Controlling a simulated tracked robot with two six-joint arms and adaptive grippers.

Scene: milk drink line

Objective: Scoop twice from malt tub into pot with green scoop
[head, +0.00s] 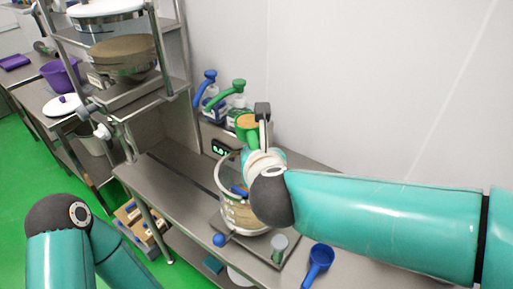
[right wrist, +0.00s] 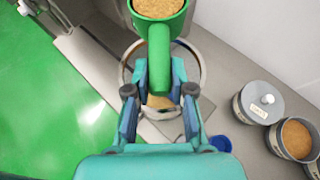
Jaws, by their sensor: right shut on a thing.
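My right gripper (head: 262,128) is shut on the handle of the green scoop (head: 247,133) and holds it raised above the pot. In the right wrist view the scoop (right wrist: 161,30) is level and full of tan powder, its handle between the fingers (right wrist: 160,88). The round pot (head: 228,207) stands on the steel table, partly hidden by my right arm. Its rim (right wrist: 203,68) shows below the scoop in the right wrist view. An open tub of brown powder (right wrist: 296,139), which may be the malt tub, stands at the right there. My left gripper is out of view.
A lidded tub (right wrist: 258,101) stands beside the open one. A blue scoop (head: 318,262) lies right of the pot. A shelf rack (head: 130,90) rises at the left.

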